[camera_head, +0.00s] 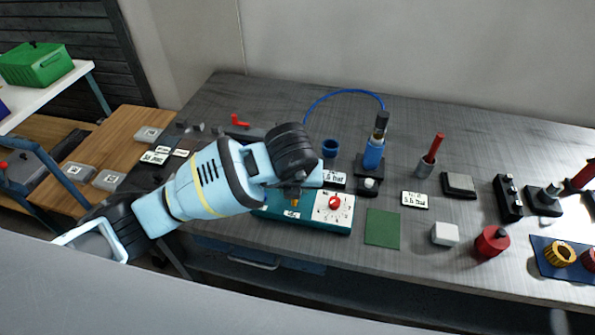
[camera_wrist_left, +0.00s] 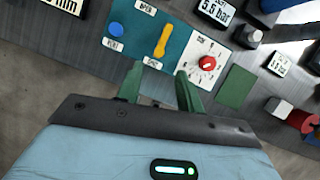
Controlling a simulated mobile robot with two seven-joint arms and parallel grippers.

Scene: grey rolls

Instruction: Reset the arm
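My left arm (camera_head: 205,187) comes in from the left in the head view and reaches over the teal control panel (camera_head: 322,222). My left gripper (camera_head: 297,196) is above the panel; the arm hides much of the panel there. In the left wrist view, the two green fingers of the left gripper (camera_wrist_left: 160,70) are apart with nothing between them. Past the fingertips, the panel shows a blue button (camera_wrist_left: 116,30), a yellow lever (camera_wrist_left: 162,40) and a red knob (camera_wrist_left: 207,63). My right gripper is not in view.
Right of the panel are a green square (camera_head: 382,227), a white block (camera_head: 445,234) and a red round part (camera_head: 492,242). Behind stand a blue bottle-like device (camera_head: 374,150) and a cup with a red stick (camera_head: 427,166). A wooden side table (camera_head: 115,150) is at left.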

